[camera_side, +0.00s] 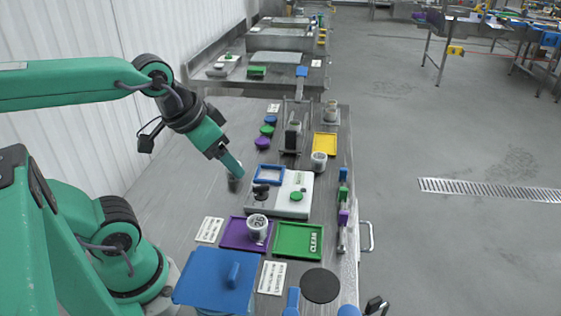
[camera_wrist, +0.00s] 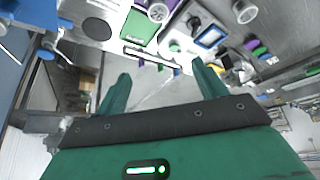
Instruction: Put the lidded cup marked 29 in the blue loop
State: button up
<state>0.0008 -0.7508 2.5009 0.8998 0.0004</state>
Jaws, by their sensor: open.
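A lidded white cup (camera_side: 257,231) stands in the purple tray (camera_side: 229,236); its dark number is too small to read surely. It also shows at the top of the wrist view (camera_wrist: 158,12). Another pale round cup (camera_wrist: 245,10) stands near the blue loop; in the side view a grey cup-like shape (camera_side: 233,184) sits by my fingertips, partly hidden. I cannot read its mark. My gripper (camera_wrist: 160,82) is open and empty, left of the loop in the side view.
The white station (camera_side: 290,209) carries a green knob (camera_side: 297,196) and a dark knob. A green tray (camera_side: 299,252) lies right of the purple one. A blue lidded box (camera_side: 213,281) stands in front. Other cups (camera_side: 318,163) stand at the right and farther back.

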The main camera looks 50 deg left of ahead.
jog(key=shift+w, duration=0.1)
jog(key=w+a+f+n+g, duration=0.2)
jog(key=w+a+f+n, duration=0.15)
jog(key=w+a, duration=0.35)
jog(key=w+a+f+n+g, duration=0.2)
jog(key=w+a+f+n, duration=0.15)
jog(key=w+a, duration=0.45)
jog(key=shift+n+g, duration=0.8)
jog(key=shift+n, duration=0.1)
jog(key=a+f, duration=0.2)
jog(key=a, duration=0.1)
jog(key=s+a+f, duration=0.1)
jog(key=a+f, duration=0.5)
jog(key=shift+s+a, duration=0.15)
jog(key=shift+s, duration=0.2)
jog(key=shift+a+f, duration=0.15)
jog(key=shift+a, duration=0.1)
jog(key=shift+w+f, duration=0.1)
jog(key=shift+f, duration=3.8)
